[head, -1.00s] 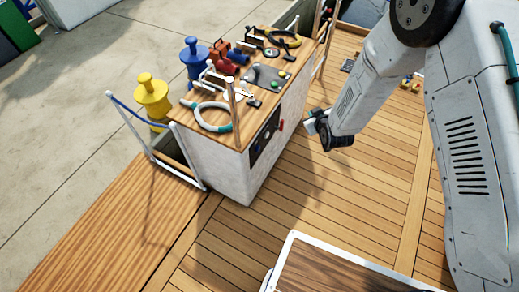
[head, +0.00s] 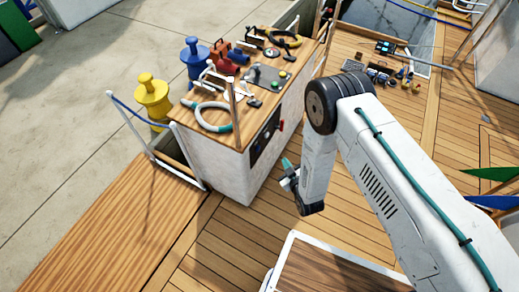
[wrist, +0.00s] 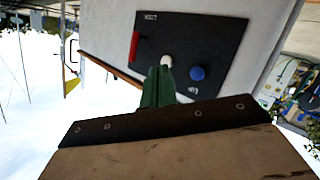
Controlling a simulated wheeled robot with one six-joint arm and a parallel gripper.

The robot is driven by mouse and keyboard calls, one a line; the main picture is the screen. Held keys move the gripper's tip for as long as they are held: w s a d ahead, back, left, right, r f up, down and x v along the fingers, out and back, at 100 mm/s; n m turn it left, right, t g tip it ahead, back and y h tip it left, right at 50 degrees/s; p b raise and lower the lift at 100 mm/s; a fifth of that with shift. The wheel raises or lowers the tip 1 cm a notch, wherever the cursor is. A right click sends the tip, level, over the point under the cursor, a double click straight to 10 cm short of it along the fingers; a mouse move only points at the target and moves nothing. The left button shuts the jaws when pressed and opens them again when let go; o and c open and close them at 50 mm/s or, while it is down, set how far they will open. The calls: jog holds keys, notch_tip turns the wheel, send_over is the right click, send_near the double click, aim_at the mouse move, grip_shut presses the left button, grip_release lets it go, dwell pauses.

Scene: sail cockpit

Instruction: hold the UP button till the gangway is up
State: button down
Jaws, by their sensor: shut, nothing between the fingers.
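The black control panel (head: 263,142) is on the side of the white cabinet. In the wrist view the panel (wrist: 190,38) carries a red lever (wrist: 134,46), a white button (wrist: 167,60) and a blue button (wrist: 197,72). Small white labels there are too small to read surely. My gripper (head: 287,163) is shut and empty, just right of and below the panel. In the wrist view its green fingers (wrist: 160,80) point at the white button and partly cover it; contact cannot be told. A flat wooden walkway (head: 105,230), perhaps the gangway, lies at the lower left.
The cabinet top (head: 190,125) holds a white-and-teal ring, tools and other gear. A white rail frame (head: 143,140) with a blue rope stands left of the cabinet. A wooden-topped box (head: 330,272) is at the bottom. Planked deck (head: 235,225) is clear between.

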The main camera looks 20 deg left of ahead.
aim_at(258, 149)
jog(key=a, duration=0.8)
jog(key=shift+w+a, duration=0.3)
jog(key=shift+w, duration=0.05)
jog(key=shift+a, duration=0.1)
dwell(1.7)
jog(key=shift+a, duration=0.35)
